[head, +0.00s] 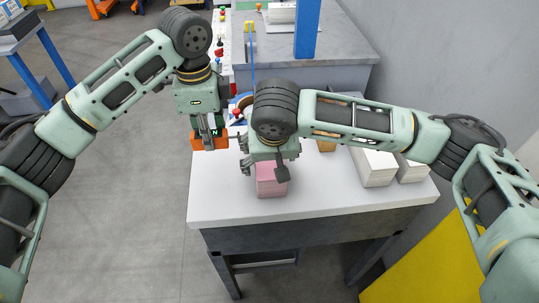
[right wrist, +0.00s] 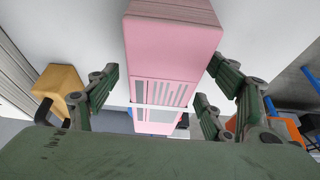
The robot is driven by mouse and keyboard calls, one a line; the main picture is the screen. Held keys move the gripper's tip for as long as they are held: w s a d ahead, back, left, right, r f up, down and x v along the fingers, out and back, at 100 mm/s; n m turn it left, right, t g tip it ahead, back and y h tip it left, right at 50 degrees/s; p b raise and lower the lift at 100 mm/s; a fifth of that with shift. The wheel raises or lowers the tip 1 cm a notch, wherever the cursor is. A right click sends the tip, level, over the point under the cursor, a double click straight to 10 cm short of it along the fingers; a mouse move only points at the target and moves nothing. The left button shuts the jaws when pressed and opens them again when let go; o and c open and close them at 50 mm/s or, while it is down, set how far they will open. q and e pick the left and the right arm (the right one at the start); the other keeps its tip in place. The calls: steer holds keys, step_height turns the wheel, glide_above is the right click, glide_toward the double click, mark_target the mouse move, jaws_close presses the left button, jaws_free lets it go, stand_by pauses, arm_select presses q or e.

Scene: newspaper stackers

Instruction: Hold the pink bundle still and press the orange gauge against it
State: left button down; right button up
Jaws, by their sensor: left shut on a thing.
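The pink bundle (head: 270,182) stands on the white table top near its front edge. My right gripper (head: 268,160) is over it and hides its upper back part. In the right wrist view the bundle (right wrist: 172,45), with a white band around it, lies between the open fingers (right wrist: 163,85); a gap shows on the left side. My left gripper (head: 208,132) is shut on the orange gauge (head: 209,144), held to the left of the bundle and apart from it. The gauge also shows at the right of the right wrist view (right wrist: 284,128).
Stacks of white paper (head: 374,166) stand on the table to the right. A tan block (head: 326,146) is partly hidden behind my right arm. A grey bench (head: 345,45) stands behind. The white table top (head: 225,205) is clear at the front left.

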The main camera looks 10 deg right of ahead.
steer(key=shift+r, duration=0.1)
steer(key=v, duration=1.1)
steer(key=shift+s+r, duration=0.25)
steer(key=shift+r, duration=0.1)
steer(key=shift+f, duration=0.1)
